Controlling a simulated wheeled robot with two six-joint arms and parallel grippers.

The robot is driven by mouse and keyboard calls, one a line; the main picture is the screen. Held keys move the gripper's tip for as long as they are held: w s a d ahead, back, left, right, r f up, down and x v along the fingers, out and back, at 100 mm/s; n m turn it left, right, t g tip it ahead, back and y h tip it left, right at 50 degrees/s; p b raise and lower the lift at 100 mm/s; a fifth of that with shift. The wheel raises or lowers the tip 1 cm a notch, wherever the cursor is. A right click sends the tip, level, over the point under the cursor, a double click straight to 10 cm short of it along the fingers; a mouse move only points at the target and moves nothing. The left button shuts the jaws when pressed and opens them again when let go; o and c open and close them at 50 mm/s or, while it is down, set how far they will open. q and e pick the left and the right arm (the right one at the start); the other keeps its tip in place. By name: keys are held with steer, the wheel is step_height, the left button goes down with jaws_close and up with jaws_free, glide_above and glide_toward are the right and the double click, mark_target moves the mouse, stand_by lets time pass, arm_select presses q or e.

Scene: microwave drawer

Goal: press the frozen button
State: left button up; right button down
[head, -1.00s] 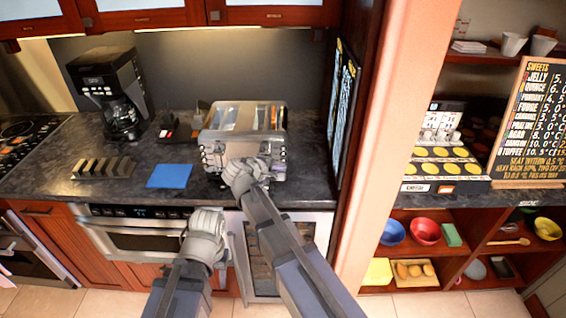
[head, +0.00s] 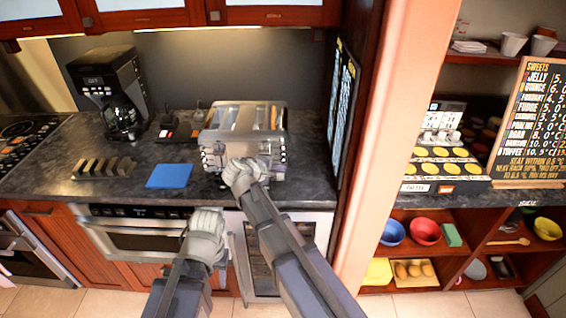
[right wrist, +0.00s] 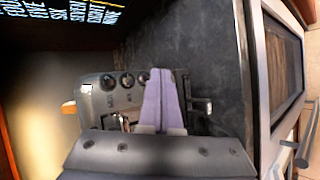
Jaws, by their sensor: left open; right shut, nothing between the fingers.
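A silver toaster (head: 243,118) with slots on top stands on the dark counter. In the right wrist view its front panel (right wrist: 110,92) shows round dark knobs and a lever (right wrist: 202,106). I cannot make out which control is the frozen button; my gripper hides part of the panel. My right gripper (head: 240,164) is at the toaster's front. Its fingers (right wrist: 164,72) are shut together with nothing between them, and overlap the panel in the right wrist view; I cannot tell whether they touch it. My left gripper (head: 207,215) is open and empty, in front of the counter edge.
A blue mat (head: 169,175), a dark slotted rack (head: 103,168) and a black coffee maker (head: 110,92) are on the counter left of the toaster. A microwave drawer (head: 140,233) is below the counter. A pillar (head: 385,130) stands to the right.

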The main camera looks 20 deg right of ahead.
steer(key=shift+w, duration=0.15)
steer(key=shift+w+d, duration=0.15)
steer(key=shift+w, duration=0.15)
steer(key=shift+w+d, duration=0.1)
steer(key=shift+w, duration=0.3)
stand_by(0.7)
stand_by(0.4)
steer(key=shift+s+a, duration=0.25)
steer(key=shift+s, duration=0.6)
steer(key=s, duration=0.2)
steer(key=s+a, duration=0.1)
steer(key=s, duration=0.1)
steer(key=shift+s+a, duration=0.2)
steer(key=shift+s, duration=0.2)
stand_by(0.4)
